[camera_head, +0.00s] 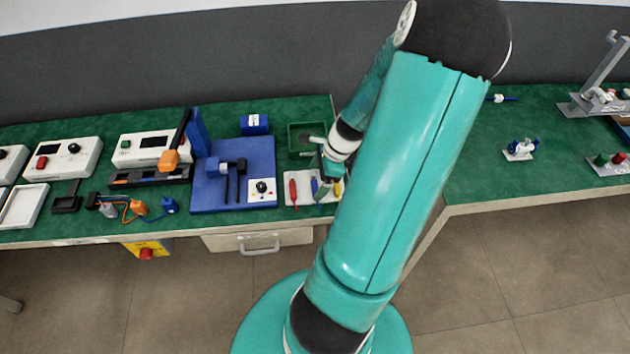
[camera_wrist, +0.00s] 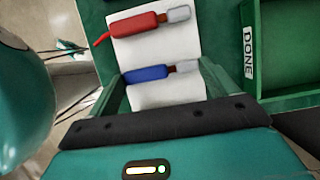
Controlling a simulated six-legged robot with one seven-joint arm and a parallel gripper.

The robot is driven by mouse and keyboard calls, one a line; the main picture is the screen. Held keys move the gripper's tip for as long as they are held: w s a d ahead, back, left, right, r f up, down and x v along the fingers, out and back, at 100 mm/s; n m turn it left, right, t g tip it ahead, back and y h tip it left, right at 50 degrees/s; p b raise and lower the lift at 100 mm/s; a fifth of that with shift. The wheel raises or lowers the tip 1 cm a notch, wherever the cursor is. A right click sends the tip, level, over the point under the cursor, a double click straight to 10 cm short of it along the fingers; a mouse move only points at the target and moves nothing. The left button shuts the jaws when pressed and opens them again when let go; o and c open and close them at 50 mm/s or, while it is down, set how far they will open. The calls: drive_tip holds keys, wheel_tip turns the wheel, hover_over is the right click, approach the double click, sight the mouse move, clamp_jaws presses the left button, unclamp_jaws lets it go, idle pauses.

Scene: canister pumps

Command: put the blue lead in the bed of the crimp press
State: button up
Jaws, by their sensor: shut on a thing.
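The blue lead (camera_wrist: 147,74), with a blue body and a clear grey end, lies across the white tray between my gripper's (camera_wrist: 165,76) green fingers in the wrist view. My gripper is shut on it, low over the tray. In the head view my gripper (camera_head: 330,172) partly hides the blue lead (camera_head: 314,186). The likely crimp press (camera_head: 205,190), left of the tray, is a blue base with an upright, a black lever with an orange end and a black fixture. Its bed is too small to make out surely.
A red lead (camera_wrist: 140,23) lies beside the blue one on the white tray (camera_wrist: 125,50). A green bin (camera_wrist: 258,104) marked DONE stands next to it. A blue box (camera_head: 254,124) stands behind the press. White instruments (camera_head: 65,158) and loose connectors fill the left of the bench.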

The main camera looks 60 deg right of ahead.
drive_tip(key=shift+r, duration=0.1)
drive_tip(key=shift+r, duration=0.55)
drive_tip(key=s+a+r, duration=0.1)
drive_tip(key=a+r, duration=1)
drive_tip(key=a, duration=0.3)
drive_tip(key=shift+s+r, duration=0.2)
drive_tip(key=shift+r, duration=0.15)
drive_tip(key=shift+s, duration=0.1)
